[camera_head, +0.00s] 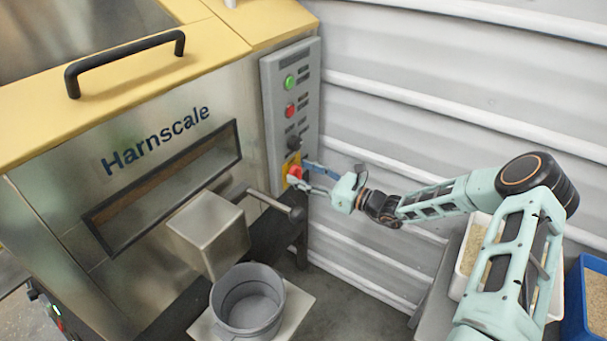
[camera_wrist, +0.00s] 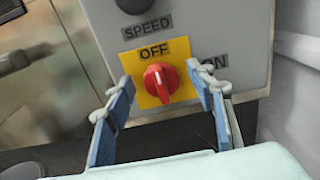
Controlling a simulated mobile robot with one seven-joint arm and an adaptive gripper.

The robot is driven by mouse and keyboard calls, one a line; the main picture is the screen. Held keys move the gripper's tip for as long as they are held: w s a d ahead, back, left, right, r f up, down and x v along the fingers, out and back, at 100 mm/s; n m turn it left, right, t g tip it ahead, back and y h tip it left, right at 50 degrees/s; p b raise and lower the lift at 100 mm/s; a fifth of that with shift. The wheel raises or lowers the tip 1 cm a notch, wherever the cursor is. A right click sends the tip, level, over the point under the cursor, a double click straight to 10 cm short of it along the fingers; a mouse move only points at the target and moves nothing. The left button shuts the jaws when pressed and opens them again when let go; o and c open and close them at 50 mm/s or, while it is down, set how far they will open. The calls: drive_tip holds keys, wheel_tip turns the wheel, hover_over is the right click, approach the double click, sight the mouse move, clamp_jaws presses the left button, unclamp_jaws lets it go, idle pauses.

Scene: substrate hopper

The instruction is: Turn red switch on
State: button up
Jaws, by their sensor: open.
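The red switch (camera_wrist: 160,82) is a rotary knob on a yellow plate (camera_wrist: 178,50) at the bottom of the grey control panel. In the wrist view, its white mark points up toward the OFF label (camera_wrist: 153,52). The ON label (camera_wrist: 213,63) is to its right, partly hidden by a finger. In the head view, the red switch (camera_head: 295,172) shows low on the panel. My gripper (camera_wrist: 163,97) is open, with one blue-padded finger on each side of the knob. I see gaps between both fingers and the knob. My gripper (camera_head: 305,174) also shows at the panel in the head view.
The grey panel (camera_head: 271,93) also has a green button (camera_head: 289,82), a red button (camera_head: 290,110) and a black speed knob (camera_head: 294,143). A metal handle (camera_head: 292,212) sticks out below. A grey bucket (camera_head: 247,302) stands under the spout. A corrugated wall (camera_head: 400,120) is to the right.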

drive_tip(key=c, duration=1.1)
drive_tip(key=shift+c, duration=0.2)
drive_tip(key=shift+m+p, duration=0.3)
drive_tip(key=shift+w+d+f+m+p, duration=0.15)
drive_tip(key=shift+m+p, duration=0.8)
drive_tip(key=shift+m, duration=1.9)
drive_tip(key=shift+w+f+m+p, duration=0.1)
drive_tip(key=shift+m+p, duration=0.9)
drive_tip(key=shift+m, duration=1.9)
drive_tip(key=shift+w+d+f+m+p, duration=0.15)
drive_tip(key=shift+m+p, duration=0.8)
drive_tip(key=shift+m, duration=1.9)
drive_tip(key=shift+s+a, duration=0.1)
drive_tip(key=shift+s, duration=0.05)
drive_tip(key=o, duration=1.1)
